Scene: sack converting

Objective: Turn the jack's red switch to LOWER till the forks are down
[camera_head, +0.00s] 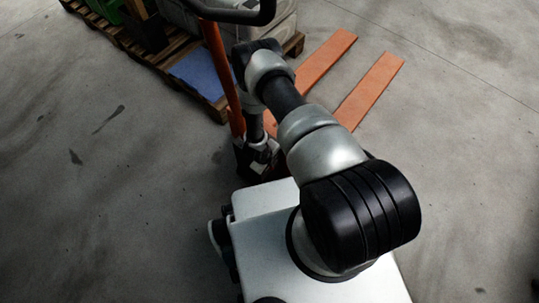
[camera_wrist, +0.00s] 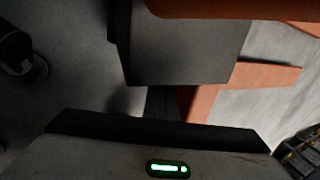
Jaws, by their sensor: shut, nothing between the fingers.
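The pallet jack shows in the head view with two orange forks (camera_head: 368,91), an orange handle column (camera_head: 219,75) and a black handle (camera_head: 235,14). The forks lie low over the floor; their exact height cannot be told. My gripper (camera_head: 257,147) points down beside the foot of the column, close to the jack's dark base. It is shut and empty; whether it touches the jack cannot be told. The red switch cannot be made out in either view. In the wrist view, a dark grey block (camera_wrist: 188,48) and orange parts of the jack (camera_wrist: 262,76) show close up.
A wooden pallet (camera_head: 187,72) with crates and a blue sheet (camera_head: 199,73) stands at the upper left, next to the column. Concrete floor (camera_head: 460,150) is clear at the right and at the left.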

